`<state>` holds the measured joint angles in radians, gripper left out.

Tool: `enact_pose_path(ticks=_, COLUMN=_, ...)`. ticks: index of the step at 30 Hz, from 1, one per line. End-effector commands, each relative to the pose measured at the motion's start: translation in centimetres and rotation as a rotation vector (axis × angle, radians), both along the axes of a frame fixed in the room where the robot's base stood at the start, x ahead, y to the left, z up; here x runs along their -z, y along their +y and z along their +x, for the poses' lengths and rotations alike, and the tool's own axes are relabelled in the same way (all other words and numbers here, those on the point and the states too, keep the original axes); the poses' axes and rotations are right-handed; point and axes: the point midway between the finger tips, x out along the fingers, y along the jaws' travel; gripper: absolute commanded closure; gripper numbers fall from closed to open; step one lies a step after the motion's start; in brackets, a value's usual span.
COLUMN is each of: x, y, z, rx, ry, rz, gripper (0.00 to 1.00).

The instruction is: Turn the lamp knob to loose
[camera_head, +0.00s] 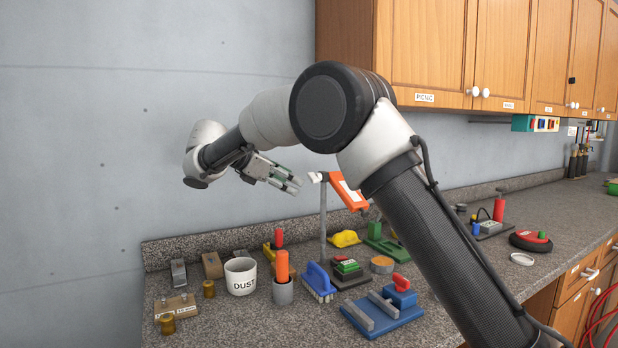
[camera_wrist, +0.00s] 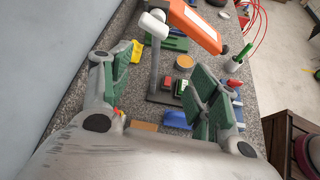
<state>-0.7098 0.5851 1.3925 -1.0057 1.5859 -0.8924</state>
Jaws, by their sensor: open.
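The lamp has an orange head (camera_head: 350,193) on a thin grey post (camera_head: 323,225), rising from a dark base (camera_head: 349,281) with red and green buttons. A small white part, which looks like the knob (camera_head: 315,177), sits at the top of the post. My gripper (camera_head: 294,184) is open and empty, just left of this white part in the head view. In the wrist view, the white knob (camera_wrist: 155,23) and orange head (camera_wrist: 195,25) lie beyond the fingertips (camera_wrist: 160,78). The post shows between the open fingers. Any marking on the knob is too small to read.
The counter (camera_head: 240,322) is crowded below my gripper: a DUST mug (camera_head: 240,277), an orange-handled item in a grey cup (camera_head: 282,280), a blue brush (camera_head: 319,283) and a blue block fixture (camera_head: 383,318). Wooden cabinets (camera_head: 430,45) hang above right. The wall at left is bare.

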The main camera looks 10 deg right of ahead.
Motion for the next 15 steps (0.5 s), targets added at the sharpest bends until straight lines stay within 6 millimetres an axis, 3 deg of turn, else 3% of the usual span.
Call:
enact_pose_path(ticks=5, x=-2.4, y=-0.4, z=1.1, rx=0.046, ry=-0.257, rz=-0.047, gripper=0.39)
enact_pose_path(ticks=10, x=-2.2, y=-1.2, z=1.4, rx=0.076, ry=-0.306, rz=-0.022, gripper=0.39)
enact_pose_path(ticks=15, x=-1.2, y=-3.6, z=2.7, rx=0.078, ry=-0.304, rz=-0.022, gripper=0.39)
